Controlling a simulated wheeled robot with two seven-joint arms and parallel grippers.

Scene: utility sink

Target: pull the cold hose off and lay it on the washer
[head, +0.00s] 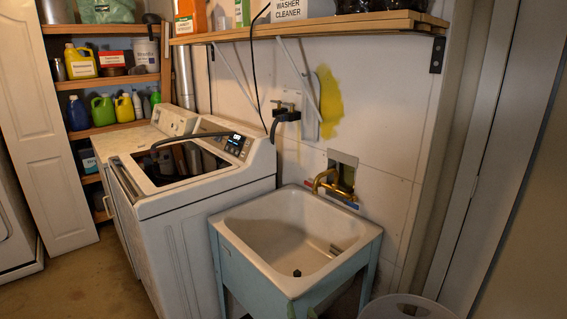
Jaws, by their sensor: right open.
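At the wall taps (284,108), a dark hose (274,128) bends down behind the washer. Another dark hose (190,136) lies across the top of the white washer (200,200), by its lid and lit control panel. I cannot tell which hose is the cold one. My left gripper is not in view.
The utility sink (233,236) with a brass faucet (323,181) stands right of the washer. A wooden shelf (310,25) with boxes hangs above the taps. A white round container (405,306) is at the bottom right. Open floor (80,280) lies left.

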